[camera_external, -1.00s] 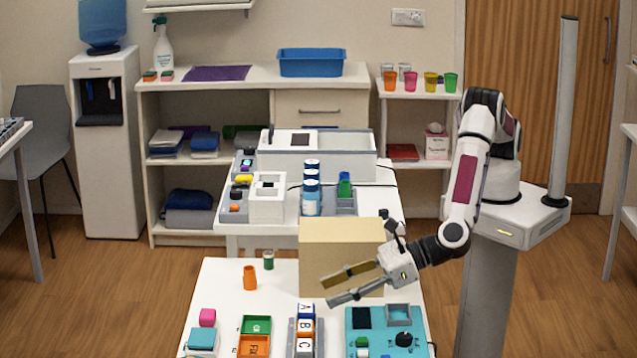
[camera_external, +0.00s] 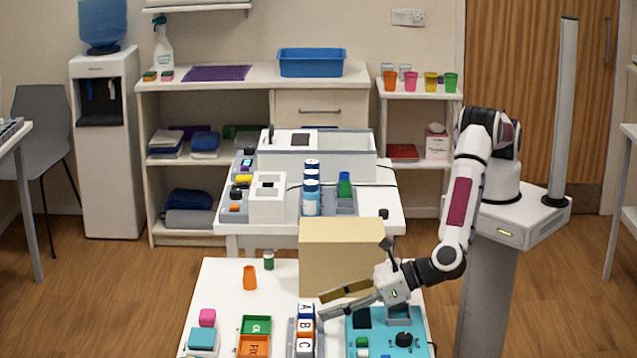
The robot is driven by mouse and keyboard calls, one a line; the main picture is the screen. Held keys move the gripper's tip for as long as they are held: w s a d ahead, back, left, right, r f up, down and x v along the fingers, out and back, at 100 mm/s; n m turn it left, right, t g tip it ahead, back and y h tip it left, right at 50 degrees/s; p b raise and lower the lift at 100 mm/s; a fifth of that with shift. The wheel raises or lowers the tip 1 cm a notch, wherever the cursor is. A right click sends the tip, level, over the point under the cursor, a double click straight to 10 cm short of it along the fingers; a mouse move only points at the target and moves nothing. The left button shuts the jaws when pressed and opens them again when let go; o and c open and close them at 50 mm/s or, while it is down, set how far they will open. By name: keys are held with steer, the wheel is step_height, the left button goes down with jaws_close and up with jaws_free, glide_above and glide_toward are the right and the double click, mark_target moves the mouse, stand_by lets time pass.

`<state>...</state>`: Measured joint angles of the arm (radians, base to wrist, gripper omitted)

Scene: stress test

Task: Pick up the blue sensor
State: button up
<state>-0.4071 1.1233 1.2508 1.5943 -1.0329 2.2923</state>
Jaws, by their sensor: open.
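I cannot single out the blue sensor with certainty. A teal-blue block (camera_external: 202,338) sits at the front left of the near table, on a grey piece. A teal board (camera_external: 375,349) at the front right carries a black square, a grey tray and a black knob. My gripper (camera_external: 322,306) is open, with its two long fingers apart and pointing left. Nothing shows between them. Its fingertips are close to the lettered blocks (camera_external: 305,328) in the picture, and its body hangs over the back of the teal board, hiding part of it. I cannot tell its exact height.
A tan box (camera_external: 340,255) stands behind my gripper. An orange cup (camera_external: 250,278) and a small green-and-white bottle (camera_external: 268,260) stand at the back left. Green (camera_external: 256,325) and orange (camera_external: 254,346) trays lie left of the lettered blocks.

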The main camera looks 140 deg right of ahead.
mark_target(313, 308)
steer(key=shift+w+d+f, duration=0.15)
steer(key=shift+w+d, duration=0.05)
steer(key=shift+d, duration=0.05)
steer(key=shift+r+x, duration=0.15)
steer(key=shift+x, duration=0.65)
steer(key=shift+r+x, duration=0.1)
steer(key=shift+x, duration=1.75)
steer(key=shift+r, duration=0.1)
steer(key=c, duration=0.8)
